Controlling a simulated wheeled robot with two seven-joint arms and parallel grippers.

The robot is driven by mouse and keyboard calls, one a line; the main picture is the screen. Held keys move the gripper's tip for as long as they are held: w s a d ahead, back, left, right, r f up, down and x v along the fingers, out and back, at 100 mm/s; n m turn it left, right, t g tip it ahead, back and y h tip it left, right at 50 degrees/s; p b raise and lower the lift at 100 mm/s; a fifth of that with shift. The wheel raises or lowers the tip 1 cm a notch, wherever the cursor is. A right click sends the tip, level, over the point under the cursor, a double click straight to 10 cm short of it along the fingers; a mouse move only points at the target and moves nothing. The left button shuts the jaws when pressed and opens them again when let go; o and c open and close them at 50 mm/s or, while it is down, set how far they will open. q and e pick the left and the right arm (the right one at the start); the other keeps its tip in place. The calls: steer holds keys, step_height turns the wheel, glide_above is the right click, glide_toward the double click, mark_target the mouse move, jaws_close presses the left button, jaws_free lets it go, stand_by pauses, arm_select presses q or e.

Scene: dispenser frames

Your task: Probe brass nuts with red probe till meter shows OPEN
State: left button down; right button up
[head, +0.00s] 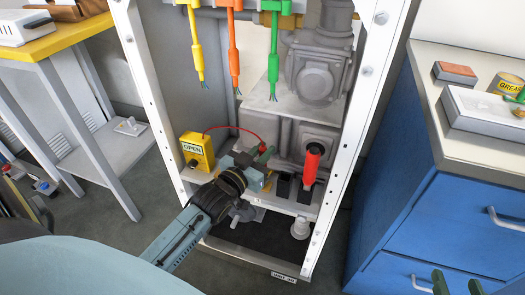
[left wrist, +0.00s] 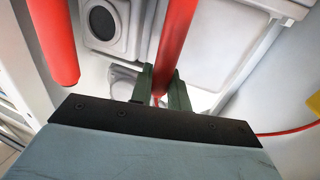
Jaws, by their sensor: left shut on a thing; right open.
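My left gripper (head: 256,157) is low inside the dispenser frame. Its green fingers are shut on the red probe (left wrist: 178,35), which shows between the fingertips in the left wrist view (left wrist: 163,90). The probe's tip is hidden in the head view and unclear in the wrist view. A red lead (head: 235,129) runs to the yellow meter (head: 196,150), whose display reads OPEN. Brass-coloured fittings (head: 268,19) show at the top of the frame. I cannot make out brass nuts near the probe. My right gripper (head: 457,285) is open and empty at the bottom right.
White frame posts (head: 345,150) stand either side of the grey housings. A second red cylinder (head: 312,162) stands right of my left gripper. Yellow, orange and green cables (head: 234,55) hang above. A blue drawer cabinet (head: 440,225) is at the right, a yellow-topped table (head: 60,38) at the left.

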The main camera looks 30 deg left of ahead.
arm_select(q)
steer(key=shift+f+p, duration=0.1)
steer(key=shift+p, duration=0.25)
stand_by(0.3)
step_height(320, 180, up, 5)
steer(key=p, duration=0.5)
steer(key=shift+p, duration=0.35)
stand_by(0.8)
